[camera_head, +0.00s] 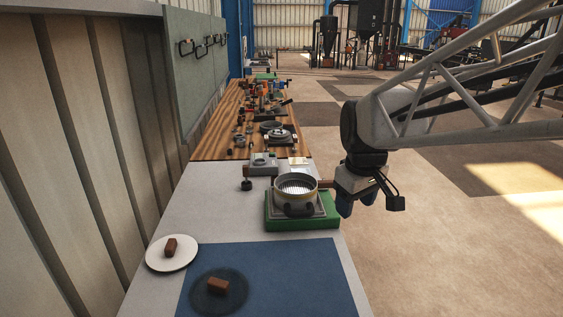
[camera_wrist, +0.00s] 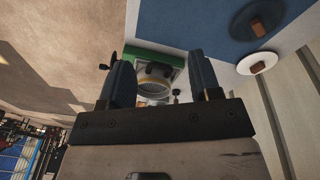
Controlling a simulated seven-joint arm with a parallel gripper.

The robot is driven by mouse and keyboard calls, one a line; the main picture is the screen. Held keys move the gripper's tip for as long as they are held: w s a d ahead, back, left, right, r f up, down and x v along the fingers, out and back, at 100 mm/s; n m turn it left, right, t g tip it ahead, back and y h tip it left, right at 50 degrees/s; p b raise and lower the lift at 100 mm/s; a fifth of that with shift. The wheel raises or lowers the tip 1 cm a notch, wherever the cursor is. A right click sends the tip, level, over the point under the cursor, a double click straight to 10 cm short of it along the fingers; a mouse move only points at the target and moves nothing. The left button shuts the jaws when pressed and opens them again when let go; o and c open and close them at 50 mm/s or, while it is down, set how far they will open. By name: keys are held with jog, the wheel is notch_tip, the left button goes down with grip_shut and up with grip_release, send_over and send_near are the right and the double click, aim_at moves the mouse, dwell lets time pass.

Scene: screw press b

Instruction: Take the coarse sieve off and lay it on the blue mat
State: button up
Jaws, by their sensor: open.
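A round metal sieve (camera_head: 296,186) with a pale mesh and a dark curved handle at its front sits on a grey plate over a green base (camera_head: 300,224). I cannot tell if more than one sieve is stacked there. My gripper (camera_head: 358,206) is open and empty, fingers down, to the right of the sieve and apart from it. In the wrist view my open fingers (camera_wrist: 162,78) frame the sieve (camera_wrist: 154,84), which lies beyond them. The blue mat (camera_head: 300,270) lies flat at the front of the table; it also shows in the wrist view (camera_wrist: 195,18).
A dark round disc (camera_head: 206,302) bearing a brown block (camera_head: 218,286) lies on the mat's left part. A white disc (camera_head: 158,262) with another brown block stands left of it. A small grey device (camera_head: 263,164) stands behind the sieve. The mat's right part is clear.

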jog(key=w+d+n, duration=0.1)
jog(key=w+n, duration=0.2)
jog(key=w, duration=0.9)
jog(key=n+g, duration=0.2)
jog(key=n, duration=0.7)
send_over(330, 181)
jog(key=f, duration=1.2)
jog(key=shift+s+a+f, duration=0.1)
jog(key=shift+s+f, duration=0.15)
jog(key=shift+s, duration=0.15)
jog(key=shift+w+f+n, duration=0.3)
jog(key=shift+w+f, duration=0.1)
jog(key=shift+w, duration=0.15)
jog(key=shift+f, duration=0.15)
jog(key=shift+f, duration=3.75)
